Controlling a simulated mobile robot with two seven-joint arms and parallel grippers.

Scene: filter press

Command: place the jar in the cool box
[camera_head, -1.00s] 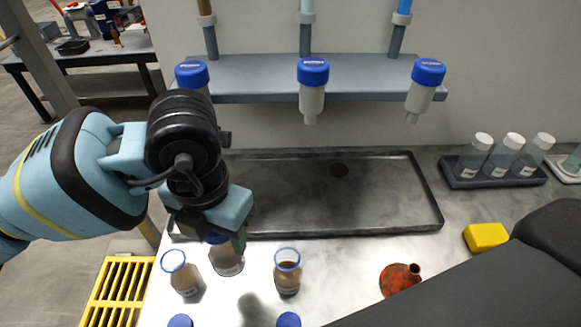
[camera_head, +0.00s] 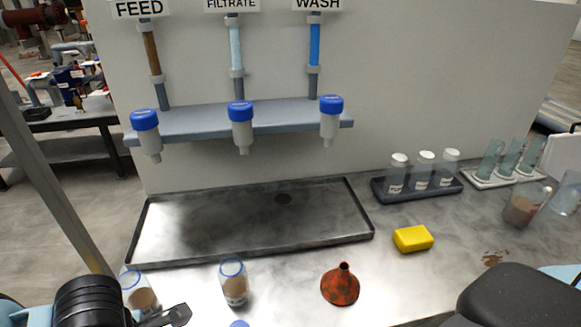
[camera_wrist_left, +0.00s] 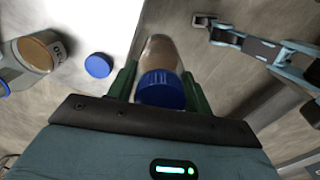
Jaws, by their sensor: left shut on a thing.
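A jar with a blue cap and brownish contents (camera_wrist_left: 160,58) is between the two green fingers of my left gripper (camera_wrist_left: 159,80) in the left wrist view. The gripper is shut on it, with the cap nearest the camera. In the head view the end of my left arm is at the bottom left corner, and the held jar cannot be made out there. My right gripper is not in view; only a dark part of my right arm shows at the bottom right. No cool box can be made out.
Open jars (camera_head: 234,285) (camera_head: 140,294) stand before the shallow metal tray (camera_head: 372,236). A red funnel (camera_head: 341,287), a yellow block (camera_head: 413,239), a rack of white-capped bottles (camera_head: 421,172) and a beaker (camera_head: 522,208) are to the right. Loose blue caps (camera_wrist_left: 98,65) lie on the bench.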

